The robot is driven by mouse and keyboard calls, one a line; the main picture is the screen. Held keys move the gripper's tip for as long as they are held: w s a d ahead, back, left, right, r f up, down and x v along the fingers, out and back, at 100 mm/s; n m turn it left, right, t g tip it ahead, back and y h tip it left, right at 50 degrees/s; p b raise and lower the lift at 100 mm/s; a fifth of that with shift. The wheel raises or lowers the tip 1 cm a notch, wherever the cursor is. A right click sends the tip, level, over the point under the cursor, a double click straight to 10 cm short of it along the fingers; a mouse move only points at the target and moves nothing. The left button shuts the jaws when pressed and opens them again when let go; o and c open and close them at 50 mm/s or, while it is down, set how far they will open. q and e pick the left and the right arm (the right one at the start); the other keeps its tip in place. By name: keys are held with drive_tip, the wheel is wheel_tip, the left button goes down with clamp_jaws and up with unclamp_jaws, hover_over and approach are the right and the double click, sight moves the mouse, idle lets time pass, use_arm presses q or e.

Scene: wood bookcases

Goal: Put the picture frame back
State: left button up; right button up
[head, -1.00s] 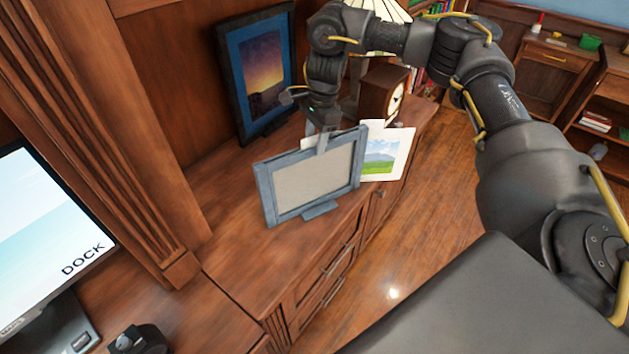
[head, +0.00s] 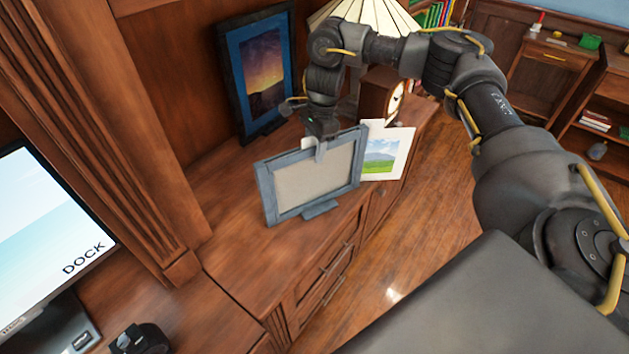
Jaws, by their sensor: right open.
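A grey-blue picture frame (head: 312,181) with a plain beige panel stands upright on the wooden cabinet top (head: 225,250), on a small foot. My right gripper (head: 320,150) is open at the frame's top edge, with a light finger showing in front of the panel. The other finger is hidden behind the frame. A blue frame with a sunset picture (head: 263,75) stands at the back against the panelling. A white-bordered landscape picture (head: 385,154) stands just right of the grey-blue frame. My left gripper is not in view.
A wooden clock (head: 378,97) and a lamp with a pale shade (head: 362,12) stand behind my right arm. A monitor (head: 48,235) is at the lower left beside a wooden pillar (head: 125,150). The cabinet top left of the grey-blue frame is clear.

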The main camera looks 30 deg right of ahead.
clamp_jaws()
idle(0.3)
idle(1.2)
